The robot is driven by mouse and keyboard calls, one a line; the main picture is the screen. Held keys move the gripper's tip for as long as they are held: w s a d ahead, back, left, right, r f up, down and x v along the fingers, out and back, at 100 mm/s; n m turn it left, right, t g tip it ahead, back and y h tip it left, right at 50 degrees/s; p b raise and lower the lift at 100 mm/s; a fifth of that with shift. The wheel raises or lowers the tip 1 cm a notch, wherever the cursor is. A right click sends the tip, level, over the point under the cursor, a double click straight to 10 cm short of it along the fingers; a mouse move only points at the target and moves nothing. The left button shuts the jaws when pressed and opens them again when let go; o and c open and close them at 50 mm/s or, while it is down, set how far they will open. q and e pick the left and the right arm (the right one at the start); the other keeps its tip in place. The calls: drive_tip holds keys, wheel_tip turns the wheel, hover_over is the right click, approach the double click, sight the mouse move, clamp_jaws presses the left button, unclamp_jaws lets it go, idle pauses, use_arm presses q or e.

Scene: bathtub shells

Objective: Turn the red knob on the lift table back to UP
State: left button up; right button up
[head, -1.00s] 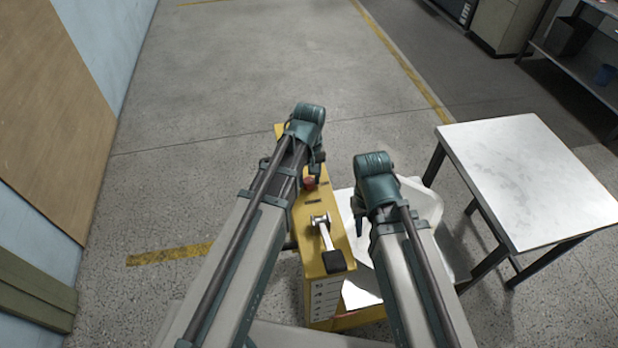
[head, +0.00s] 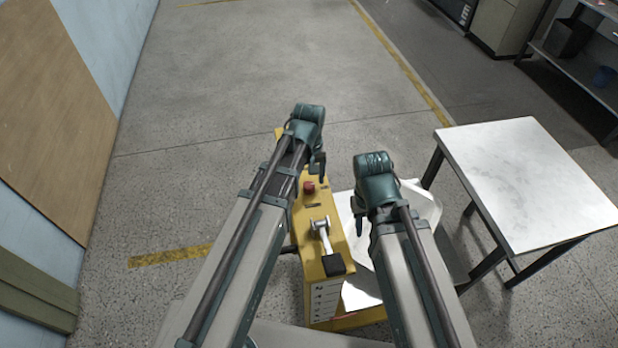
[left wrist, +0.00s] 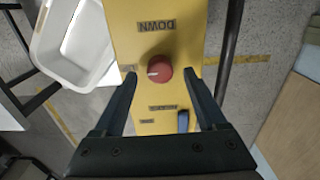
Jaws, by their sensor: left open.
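The red knob (head: 309,186) sits on the yellow top of the lift table (head: 313,211). In the left wrist view the knob (left wrist: 160,69) shows a white mark pointing to the picture's left. A label reading DOWN (left wrist: 157,26) is upside down above it there. My left gripper (head: 318,168) is over the knob's end of the panel. In the left wrist view its fingers (left wrist: 160,74) are open, one on each side of the knob, with gaps showing. Contact is not visible. My right gripper (head: 360,215) hangs right of the panel; its jaw gap is hidden.
A white shell (head: 425,205) lies right of the panel, partly behind my right arm. A white-topped table (head: 525,180) stands at right. The floor beyond is clear.

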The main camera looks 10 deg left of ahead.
sight(309, 184)
use_arm(q)
wheel_tip(309, 184, up, 12)
drive_tip(key=p, duration=1.1)
use_arm(e)
wheel_tip(309, 184, up, 12)
use_arm(q)
drive_tip(key=shift+f, duration=0.15)
use_arm(e)
drive_tip(key=shift+f, duration=0.1)
